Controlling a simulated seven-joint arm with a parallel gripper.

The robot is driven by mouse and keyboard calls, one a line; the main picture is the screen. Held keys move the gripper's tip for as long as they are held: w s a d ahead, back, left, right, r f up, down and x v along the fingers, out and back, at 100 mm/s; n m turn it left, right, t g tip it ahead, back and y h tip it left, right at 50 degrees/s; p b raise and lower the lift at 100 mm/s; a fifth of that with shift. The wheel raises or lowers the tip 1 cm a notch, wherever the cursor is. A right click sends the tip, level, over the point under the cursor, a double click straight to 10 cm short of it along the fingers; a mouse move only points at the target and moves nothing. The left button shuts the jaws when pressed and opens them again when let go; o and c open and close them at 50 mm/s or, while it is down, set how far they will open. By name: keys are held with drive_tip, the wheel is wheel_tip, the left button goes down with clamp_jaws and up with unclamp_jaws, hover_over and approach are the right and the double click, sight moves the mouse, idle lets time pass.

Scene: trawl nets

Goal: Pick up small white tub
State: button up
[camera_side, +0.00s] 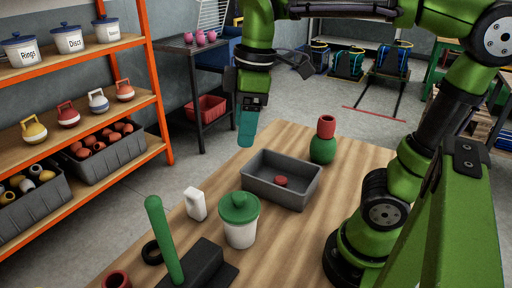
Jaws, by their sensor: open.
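A white tub (241,232) with a green knobbed lid stands upright on the wooden table, near the middle front. My gripper (247,140) hangs pointing down beyond the table's far left part, well above and behind the tub. Its teal fingers overlap from this angle, so the gap between them is hidden. Nothing shows held in it, and it is apart from the tub.
A grey tray (260,187) holding a small red piece (281,182) lies behind the tub. A white block (195,204) stands left of it. A green post (164,240) on a black base rises front left. A green-and-red bottle (323,145) stands behind the tray.

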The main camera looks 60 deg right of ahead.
hover_over(239, 195)
wheel_tip(239, 195, down, 11)
drive_tip(key=shift+s+r, duration=0.1)
drive_tip(key=shift+r, duration=0.1)
drive_tip(key=shift+f, duration=2.8)
clamp_jaws()
